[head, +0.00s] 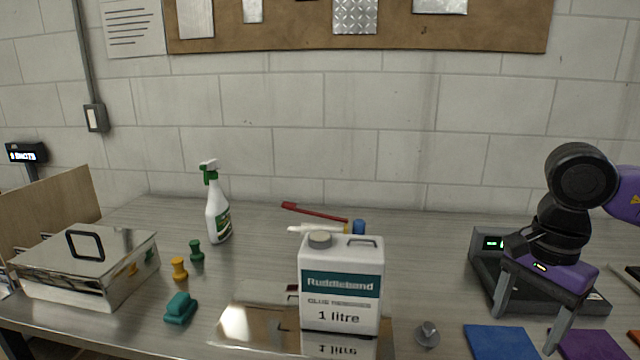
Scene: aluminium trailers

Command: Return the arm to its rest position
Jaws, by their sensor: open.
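My gripper (523,332) is at the right of the head view, on my purple and black arm. It points down, and its two grey fingers are spread wide with nothing seen between them. It hangs in front of a dark scale-like device (484,262) with a lit green display, covering part of it. I cannot tell whether the fingertips touch the table or a blue square (500,342) near them.
A white glue remover can (341,270) stands on a shiny plate (240,325) mid-table. A lidded metal box (85,262) sits left. A grey knob (426,334) lies between can and gripper.

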